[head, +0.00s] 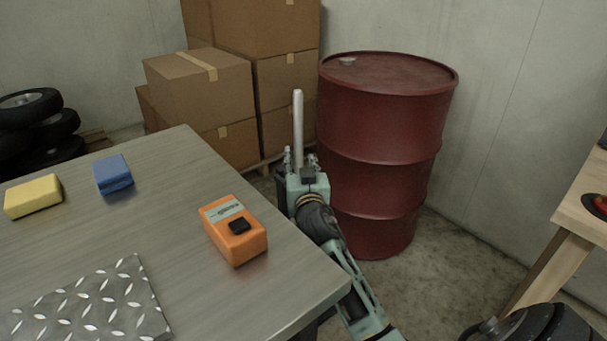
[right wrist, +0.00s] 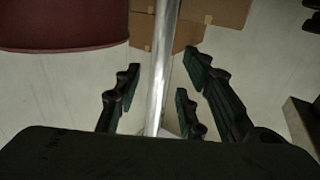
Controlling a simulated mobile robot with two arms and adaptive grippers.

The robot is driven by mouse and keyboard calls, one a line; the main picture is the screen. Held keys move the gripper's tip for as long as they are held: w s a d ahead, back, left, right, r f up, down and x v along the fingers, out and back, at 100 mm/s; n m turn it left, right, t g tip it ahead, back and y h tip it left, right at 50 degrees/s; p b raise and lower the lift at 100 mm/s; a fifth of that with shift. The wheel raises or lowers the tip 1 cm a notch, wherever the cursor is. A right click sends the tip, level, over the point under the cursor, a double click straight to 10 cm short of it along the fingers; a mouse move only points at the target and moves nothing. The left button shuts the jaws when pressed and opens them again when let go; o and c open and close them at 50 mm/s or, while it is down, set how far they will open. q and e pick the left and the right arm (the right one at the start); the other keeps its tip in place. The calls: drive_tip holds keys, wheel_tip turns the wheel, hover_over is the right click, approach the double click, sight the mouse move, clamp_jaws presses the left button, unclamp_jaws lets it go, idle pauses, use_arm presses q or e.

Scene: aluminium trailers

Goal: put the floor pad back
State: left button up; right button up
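My right gripper (head: 300,160) is beyond the far right corner of the metal table. A bright metal rod (head: 298,120) rises above it in the head view. In the right wrist view the rod (right wrist: 162,70) runs between the dark fingers (right wrist: 158,85), with a visible gap on both sides, so the gripper looks open. The rod's lower end is hidden. A diamond-tread metal plate (head: 90,305) lies flat on the table at the lower left, partly cut off. I cannot tell which thing is the floor pad. My left gripper is not in view.
The table (head: 160,235) also carries an orange device (head: 250,248), a blue block (head: 114,173) and a yellow block (head: 33,196). A dark red drum (head: 385,130) stands close right of the gripper. Cardboard boxes (head: 205,85) are stacked behind; tyres (head: 35,115) lie left. A wooden bench (head: 575,215) is right.

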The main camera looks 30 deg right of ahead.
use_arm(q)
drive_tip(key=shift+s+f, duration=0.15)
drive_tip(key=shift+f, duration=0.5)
use_arm(e)
drive_tip(key=v, duration=0.7)
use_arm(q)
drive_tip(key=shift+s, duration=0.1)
